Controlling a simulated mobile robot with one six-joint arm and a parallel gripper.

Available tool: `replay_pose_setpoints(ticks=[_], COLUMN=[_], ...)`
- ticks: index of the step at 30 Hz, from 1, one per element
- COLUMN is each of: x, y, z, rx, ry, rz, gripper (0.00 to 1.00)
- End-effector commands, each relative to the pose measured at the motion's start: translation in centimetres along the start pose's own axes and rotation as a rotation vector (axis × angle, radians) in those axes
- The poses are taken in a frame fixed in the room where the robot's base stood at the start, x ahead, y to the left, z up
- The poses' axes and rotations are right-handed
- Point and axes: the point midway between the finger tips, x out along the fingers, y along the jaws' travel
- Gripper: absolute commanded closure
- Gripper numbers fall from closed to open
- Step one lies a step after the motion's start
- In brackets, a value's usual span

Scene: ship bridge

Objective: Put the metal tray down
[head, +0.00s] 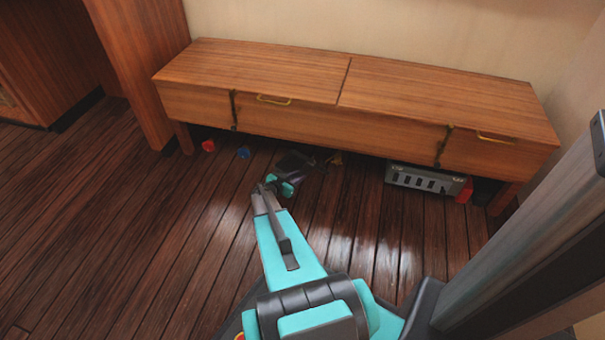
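My arm reaches forward and low over the floor in the head view. My gripper (284,182) is at its far end, just in front of the bench. A dark, flat, tray-like thing (295,161) shows right beyond the gripper, at the bench's front edge. It may be the metal tray, but it is small and in shadow. It looks close to or touching the fingers. The fingers are too small and partly hidden to tell whether they are shut on it. I cannot tell whether it rests on the floor.
A long wooden bench (345,85) stands against the wall. Under it are a red item (208,146), a blue item (244,153), a small yellowish item (336,158), a grey slotted metal box (426,181) and a red object (464,191). The wooden floor (120,240) at left is clear.

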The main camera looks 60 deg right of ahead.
Motion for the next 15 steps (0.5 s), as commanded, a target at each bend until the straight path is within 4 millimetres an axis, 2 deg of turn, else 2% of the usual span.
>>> replay_pose_setpoints(ticks=[1, 6, 15], x=[-1.0, -2.8, -3.5], y=[0.1, 0.0, 0.1], z=[-0.2, -0.1, 0.0], rx=[-0.001, -0.001, 0.0], ry=[0.0, 0.0, 0.0], rz=[-0.001, -0.001, 0.001], gripper=[0.76, 0.76, 0.76])
